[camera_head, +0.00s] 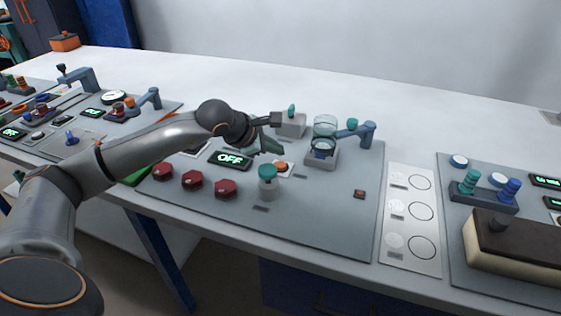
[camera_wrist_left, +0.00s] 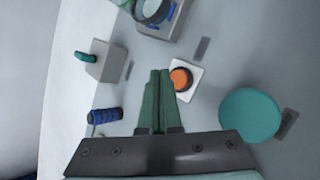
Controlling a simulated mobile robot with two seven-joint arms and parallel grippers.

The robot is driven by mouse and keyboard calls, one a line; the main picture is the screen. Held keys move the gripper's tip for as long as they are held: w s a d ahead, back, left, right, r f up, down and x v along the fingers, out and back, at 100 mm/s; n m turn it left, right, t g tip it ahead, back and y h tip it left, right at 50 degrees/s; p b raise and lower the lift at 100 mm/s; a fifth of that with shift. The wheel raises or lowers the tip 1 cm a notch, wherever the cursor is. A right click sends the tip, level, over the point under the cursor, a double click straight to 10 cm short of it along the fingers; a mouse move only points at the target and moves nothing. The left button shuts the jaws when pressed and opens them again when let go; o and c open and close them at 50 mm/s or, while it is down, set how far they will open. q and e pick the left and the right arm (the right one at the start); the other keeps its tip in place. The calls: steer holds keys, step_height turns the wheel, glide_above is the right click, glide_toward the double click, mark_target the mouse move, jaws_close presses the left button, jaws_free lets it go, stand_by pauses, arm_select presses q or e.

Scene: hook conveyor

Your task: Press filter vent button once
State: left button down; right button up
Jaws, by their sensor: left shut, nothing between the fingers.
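An orange round button (camera_head: 281,167) on a white square base sits in the middle of the grey panel (camera_head: 320,215). I cannot read any label naming it the filter vent button. In the left wrist view the orange button (camera_wrist_left: 181,78) is just right of my fingertips. My left gripper (camera_head: 276,149) has its green fingers closed together and empty, over the panel just behind and left of the button in the head view. It also shows in the left wrist view (camera_wrist_left: 160,74). Whether the fingertips touch anything is unclear. My right gripper is not in view.
A teal-capped post (camera_head: 267,172) stands just in front of the button. A glass vessel (camera_head: 324,132) in a blue-grey holder stands behind right, and a grey box with teal lever (camera_head: 290,125) behind. Red knobs (camera_head: 192,181) and an OFF display (camera_head: 230,159) lie left.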

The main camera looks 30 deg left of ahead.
arm_select(q)
steer(key=shift+r+p, duration=0.8)
steer(key=shift+r, duration=1)
